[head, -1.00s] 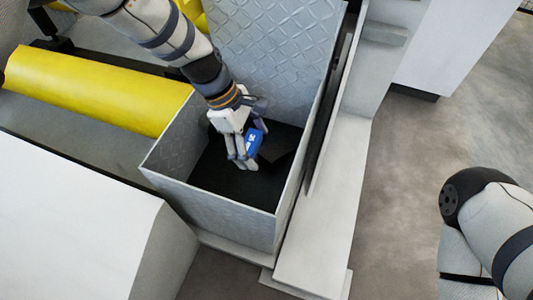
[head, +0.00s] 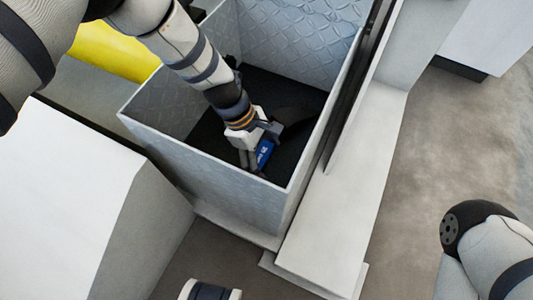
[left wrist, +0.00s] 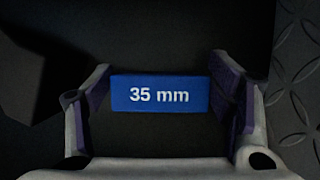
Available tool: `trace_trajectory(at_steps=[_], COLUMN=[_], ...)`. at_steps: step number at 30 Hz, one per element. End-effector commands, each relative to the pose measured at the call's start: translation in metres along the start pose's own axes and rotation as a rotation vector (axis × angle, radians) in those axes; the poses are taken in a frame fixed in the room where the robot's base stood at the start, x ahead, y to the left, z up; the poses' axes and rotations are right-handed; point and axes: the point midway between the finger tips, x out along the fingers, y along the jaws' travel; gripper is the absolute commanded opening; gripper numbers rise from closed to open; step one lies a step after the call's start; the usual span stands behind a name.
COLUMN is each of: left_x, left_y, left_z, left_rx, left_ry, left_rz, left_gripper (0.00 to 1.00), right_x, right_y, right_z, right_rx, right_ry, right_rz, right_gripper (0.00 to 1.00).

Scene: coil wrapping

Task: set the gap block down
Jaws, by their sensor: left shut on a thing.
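The gap block is a small blue block (head: 265,152) with white lettering. In the left wrist view it reads "35 mm" (left wrist: 159,94). My left gripper (head: 254,160) is shut on it, one finger on each end. The gripper reaches down inside an open box of grey patterned metal (head: 225,187) with a black floor (head: 211,131). The block is low in the box, close behind its near wall. I cannot tell whether it touches the floor. My right gripper is out of view; only part of my right arm shows at the right.
A dark shape (head: 298,121) lies in the box beside the gripper; it also shows in the left wrist view (left wrist: 30,75). A white cabinet (head: 75,200) stands left of the box, a yellow roller (head: 112,55) behind. Bare floor (head: 420,160) lies to the right.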

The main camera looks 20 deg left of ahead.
Motion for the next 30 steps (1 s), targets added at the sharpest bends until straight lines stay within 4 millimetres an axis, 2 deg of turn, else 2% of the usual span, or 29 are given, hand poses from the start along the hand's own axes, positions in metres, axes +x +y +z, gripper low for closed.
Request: trace_trajectory(at_steps=[9, 10, 12, 13, 23, 26, 30], left_x=[0.001, 0.002, 0.001, 0.001, -0.001, -0.016, -0.057], left_y=[0.001, 0.001, 0.001, 0.001, 0.001, 0.002, 0.003], left_z=[-0.001, -0.001, -0.001, -0.001, 0.000, 0.002, 0.003], left_rx=[0.001, 0.001, 0.001, 0.001, 0.001, 0.002, 0.003], left_ry=[0.000, 0.000, 0.001, 0.001, 0.001, 0.002, 0.003], left_rz=[0.002, 0.002, 0.003, 0.003, 0.003, 0.007, 0.011], left_gripper=[0.39, 0.77, 0.92, 0.94, 0.94, 0.94, 0.94], right_x=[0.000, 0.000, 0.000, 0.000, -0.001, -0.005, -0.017], right_y=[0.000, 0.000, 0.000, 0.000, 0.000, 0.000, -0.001], right_z=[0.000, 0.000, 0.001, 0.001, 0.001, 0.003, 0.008], right_rx=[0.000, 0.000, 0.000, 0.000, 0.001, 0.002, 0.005], right_ry=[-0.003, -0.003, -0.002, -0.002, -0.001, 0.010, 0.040], right_rz=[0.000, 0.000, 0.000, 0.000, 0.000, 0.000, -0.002], right_gripper=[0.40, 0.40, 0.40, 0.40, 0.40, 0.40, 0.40])
